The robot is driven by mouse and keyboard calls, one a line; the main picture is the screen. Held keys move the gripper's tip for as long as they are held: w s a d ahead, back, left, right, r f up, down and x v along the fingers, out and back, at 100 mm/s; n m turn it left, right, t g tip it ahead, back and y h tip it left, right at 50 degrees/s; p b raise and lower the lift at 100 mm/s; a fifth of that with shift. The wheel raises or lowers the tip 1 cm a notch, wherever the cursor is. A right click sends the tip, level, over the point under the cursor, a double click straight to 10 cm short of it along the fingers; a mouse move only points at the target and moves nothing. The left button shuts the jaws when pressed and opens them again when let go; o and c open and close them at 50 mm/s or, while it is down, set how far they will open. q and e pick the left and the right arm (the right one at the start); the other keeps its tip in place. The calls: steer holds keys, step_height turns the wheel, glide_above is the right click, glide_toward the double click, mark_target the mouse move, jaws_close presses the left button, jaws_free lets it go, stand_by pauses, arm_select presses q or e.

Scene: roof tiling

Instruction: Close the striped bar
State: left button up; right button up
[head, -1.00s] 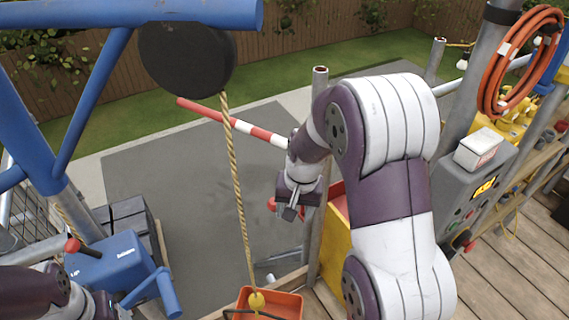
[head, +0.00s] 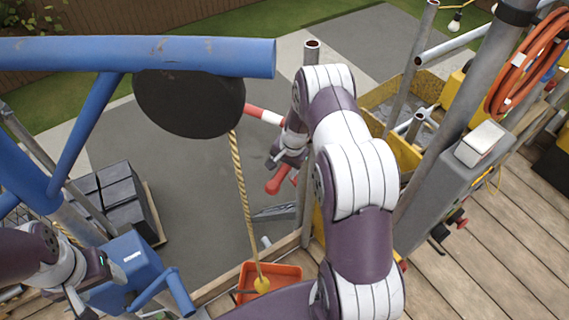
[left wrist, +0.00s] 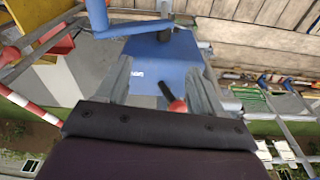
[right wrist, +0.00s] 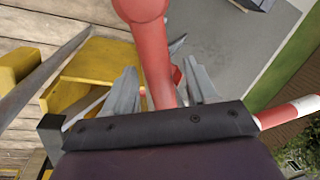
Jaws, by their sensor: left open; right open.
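The striped bar (head: 263,115), red and white, runs from behind a black disc to near my right gripper in the head view. It also shows at the right of the right wrist view (right wrist: 292,111) and the left of the left wrist view (left wrist: 32,106). My right gripper (head: 284,162) is open by the grey post. A red handle (right wrist: 147,45) passes between or just beyond its fingers in the right wrist view; I cannot tell whether they touch. My left gripper (head: 92,284) is open beside the blue winch box (left wrist: 160,58), with a red-knobbed lever (left wrist: 177,105) near its fingers.
The black disc (head: 190,103) hangs under a blue beam (head: 130,52), with a rope (head: 242,190) down to an orange tray (head: 285,272). A grey post (head: 307,200) stands by my right forearm. A grey control box (head: 437,172) stands at the right.

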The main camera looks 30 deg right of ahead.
steer(key=shift+s+a+r, duration=0.1)
steer(key=shift+s+r, duration=0.15)
steer(key=shift+s, duration=0.15)
steer(key=shift+a, duration=0.1)
steer(key=shift+c, duration=1)
steer(key=shift+w+f, duration=0.1)
steer(key=shift+w, duration=0.1)
jaws_close()
arm_select(q)
steer(key=shift+s+a, duration=0.2)
steer(key=shift+s, duration=0.15)
